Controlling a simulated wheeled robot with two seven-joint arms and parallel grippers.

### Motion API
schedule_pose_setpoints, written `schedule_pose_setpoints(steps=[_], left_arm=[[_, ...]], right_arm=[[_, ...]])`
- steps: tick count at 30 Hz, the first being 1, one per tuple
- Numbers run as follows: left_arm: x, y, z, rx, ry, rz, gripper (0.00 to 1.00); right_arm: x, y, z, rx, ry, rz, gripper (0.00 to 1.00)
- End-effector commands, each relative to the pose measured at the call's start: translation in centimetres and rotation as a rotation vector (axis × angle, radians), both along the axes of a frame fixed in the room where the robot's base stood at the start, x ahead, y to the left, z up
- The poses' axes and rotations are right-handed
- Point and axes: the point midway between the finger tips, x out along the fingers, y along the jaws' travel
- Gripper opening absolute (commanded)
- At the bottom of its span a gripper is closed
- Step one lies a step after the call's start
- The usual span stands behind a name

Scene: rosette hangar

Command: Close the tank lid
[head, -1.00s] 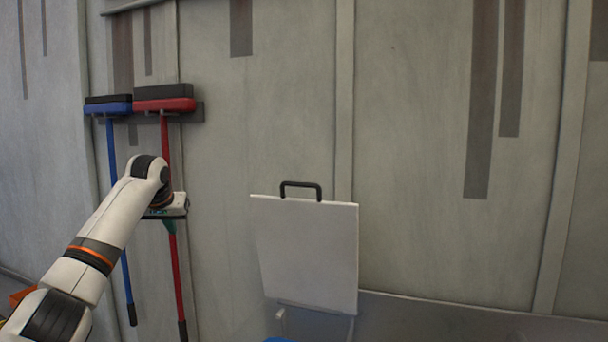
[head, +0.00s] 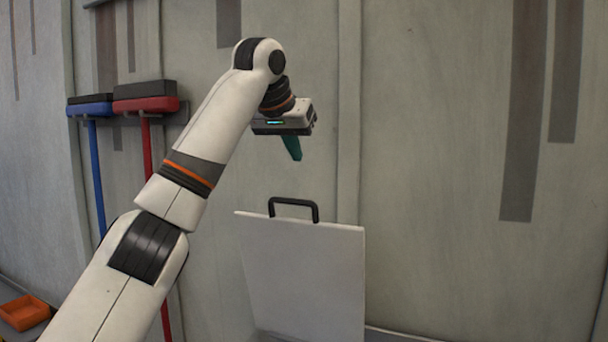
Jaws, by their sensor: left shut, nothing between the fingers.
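The tank lid (head: 303,272) is a pale grey-white panel standing raised, nearly upright, in the lower middle of the head view. A black handle (head: 293,203) sits on its top edge. The tank below the lid is almost wholly out of frame. My left gripper (head: 293,150) points down above the handle, apart from it, with its green fingers shut and empty. My right gripper is not in view.
A blue broom (head: 97,170) and a red broom (head: 147,140) hang on the wall at left, partly behind my left arm. An orange tray (head: 25,312) lies at lower left. The wall right of the lid is clear.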

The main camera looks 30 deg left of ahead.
Motion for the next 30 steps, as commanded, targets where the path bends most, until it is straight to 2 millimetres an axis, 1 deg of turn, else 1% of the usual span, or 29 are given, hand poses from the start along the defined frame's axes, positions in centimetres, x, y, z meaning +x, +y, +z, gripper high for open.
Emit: schedule_pose_setpoints(steps=[5, 6, 9, 12, 14, 15, 16, 19, 22, 26, 30], left_arm=[[1.7, 0.2, -1.8, 0.0, 0.005, 0.001, 0.0], [2.3, 0.3, -2.4, 0.001, 0.005, 0.001, 0.0], [3.8, 0.4, -4.0, 0.001, 0.006, 0.002, 0.0], [5.2, 0.5, -5.7, 0.0, 0.007, 0.001, 0.0], [6.1, 0.5, -6.7, 0.0, 0.007, 0.002, 0.0], [6.3, 0.6, -7.2, 0.0, 0.004, 0.001, 0.0], [5.8, 0.6, -7.3, 0.0, -0.001, 0.001, 0.0], [4.9, 0.5, -7.7, -0.001, -0.001, 0.001, 0.0], [4.0, 0.5, -8.0, 0.001, 0.0, 0.002, 0.0], [3.2, 0.4, -8.4, -0.001, 0.0, 0.002, 0.0], [2.7, 0.3, -8.6, -0.001, 0.001, 0.002, 0.0]], right_arm=[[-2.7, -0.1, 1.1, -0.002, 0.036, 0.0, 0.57], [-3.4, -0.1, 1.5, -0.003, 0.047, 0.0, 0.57], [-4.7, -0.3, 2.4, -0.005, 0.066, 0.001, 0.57], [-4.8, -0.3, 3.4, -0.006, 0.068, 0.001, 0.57], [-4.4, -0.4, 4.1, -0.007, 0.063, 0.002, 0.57], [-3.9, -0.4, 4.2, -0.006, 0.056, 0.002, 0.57], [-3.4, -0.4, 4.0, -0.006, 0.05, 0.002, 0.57], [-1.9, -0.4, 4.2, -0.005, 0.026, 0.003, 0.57], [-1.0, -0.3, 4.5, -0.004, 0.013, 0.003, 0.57], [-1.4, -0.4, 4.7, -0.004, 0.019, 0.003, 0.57], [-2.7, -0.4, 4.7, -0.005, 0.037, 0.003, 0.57]])
